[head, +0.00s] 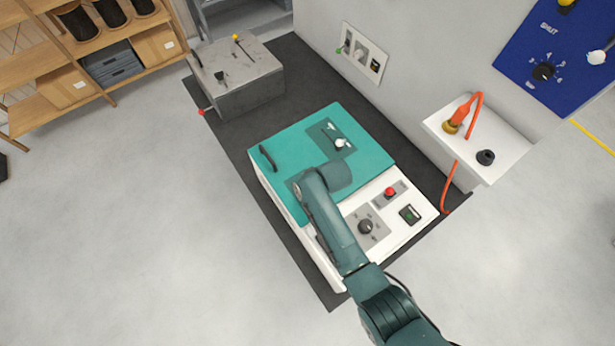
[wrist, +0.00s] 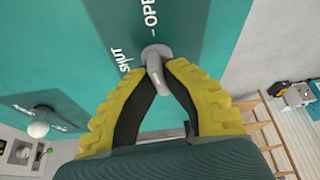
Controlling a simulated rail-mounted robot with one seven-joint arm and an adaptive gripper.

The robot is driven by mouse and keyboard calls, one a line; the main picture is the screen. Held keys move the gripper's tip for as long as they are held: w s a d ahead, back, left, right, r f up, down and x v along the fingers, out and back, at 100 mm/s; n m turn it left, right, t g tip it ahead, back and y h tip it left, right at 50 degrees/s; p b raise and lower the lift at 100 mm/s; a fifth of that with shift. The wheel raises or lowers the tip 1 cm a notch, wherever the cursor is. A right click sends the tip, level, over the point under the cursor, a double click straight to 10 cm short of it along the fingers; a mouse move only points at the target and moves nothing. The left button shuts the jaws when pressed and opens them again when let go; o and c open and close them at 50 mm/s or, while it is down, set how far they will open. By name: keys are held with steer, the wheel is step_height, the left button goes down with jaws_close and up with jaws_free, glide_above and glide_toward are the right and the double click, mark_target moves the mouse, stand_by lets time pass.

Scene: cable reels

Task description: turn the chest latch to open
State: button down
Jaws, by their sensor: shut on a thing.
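The chest is a white box with a teal lid (head: 285,145). In the wrist view, the grey chest latch (wrist: 155,52) sits on a darker teal plate beside the labels SHUT and OPEN. My gripper (wrist: 157,72) has yellow ribbed fingers with black pads, and their tips are closed around the latch handle. The handle points down in the picture, away from the word OPEN; which label it is set to, I cannot tell for sure. In the head view, my arm hides the latch and the fingers.
A lever with a white knob (head: 340,143) and a black handle (head: 267,157) are on the lid. A red button (head: 390,191) and a black dial (head: 366,227) are on the chest's white panel. A grey block (head: 240,80) stands behind. A white shelf (head: 478,142) holds an orange cable.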

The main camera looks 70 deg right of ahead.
steer(key=shift+a+f+m, duration=0.1)
steer(key=shift+m, duration=0.8)
steer(key=shift+g+h+p, duration=0.3)
steer(key=c, duration=1.1)
jaws_free()
steer(key=v, duration=1.2)
steer(key=shift+s, duration=0.1)
